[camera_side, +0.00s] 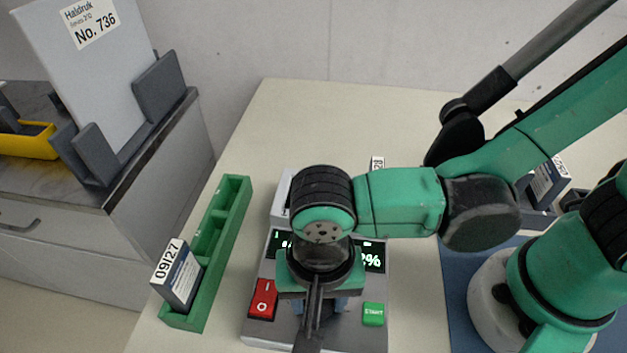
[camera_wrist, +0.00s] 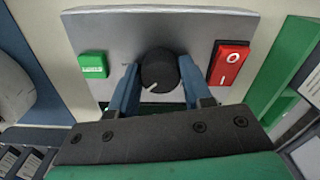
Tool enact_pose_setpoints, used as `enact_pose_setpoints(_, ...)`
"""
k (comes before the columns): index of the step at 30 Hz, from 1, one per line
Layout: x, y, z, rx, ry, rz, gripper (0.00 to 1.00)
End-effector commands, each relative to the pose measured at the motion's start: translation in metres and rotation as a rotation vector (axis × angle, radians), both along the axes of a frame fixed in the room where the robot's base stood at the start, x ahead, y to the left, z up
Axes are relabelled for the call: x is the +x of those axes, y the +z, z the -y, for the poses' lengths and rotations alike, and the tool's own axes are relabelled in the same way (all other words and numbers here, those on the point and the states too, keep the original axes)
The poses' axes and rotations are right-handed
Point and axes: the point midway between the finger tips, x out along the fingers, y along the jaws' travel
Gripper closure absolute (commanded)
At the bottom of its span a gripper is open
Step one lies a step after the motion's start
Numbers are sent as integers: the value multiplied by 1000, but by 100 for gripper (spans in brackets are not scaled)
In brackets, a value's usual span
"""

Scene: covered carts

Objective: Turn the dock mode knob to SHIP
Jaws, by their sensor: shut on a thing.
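The dock is a grey box (camera_side: 262,327) with a dark display, and its front panel fills the top of the wrist view (camera_wrist: 200,25). The black round mode knob (camera_wrist: 160,68) sits in the middle of that panel. A short white mark on the knob points to the lower left in the wrist view. My gripper (camera_wrist: 160,80) has one blue finger on each side of the knob and is shut on it. In the side view my gripper (camera_side: 315,298) hides the knob. The position labels around the knob are not legible, so I cannot tell which mode the mark faces.
A red rocker switch (camera_wrist: 229,63) and a green START button (camera_wrist: 93,65) flank the knob. In the side view, a green tray (camera_side: 212,262) with a card marked 09/27 (camera_side: 177,275) stands left of the dock. A grey cabinet (camera_side: 165,220) is farther left.

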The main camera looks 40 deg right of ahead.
Motion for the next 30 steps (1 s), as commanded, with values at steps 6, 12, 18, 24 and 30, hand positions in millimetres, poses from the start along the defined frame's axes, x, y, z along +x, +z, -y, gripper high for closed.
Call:
enact_pose_setpoints(6,0,0,0,0,0,1,42)
enact_pose_setpoints(12,0,0,0,1,1,1,24)
enact_pose_setpoints(18,0,1,0,0,1,0,24)
enact_pose_setpoints(24,0,18,0,0,1,0,24)
enact_pose_setpoints(30,0,41,0,1,1,1,24)
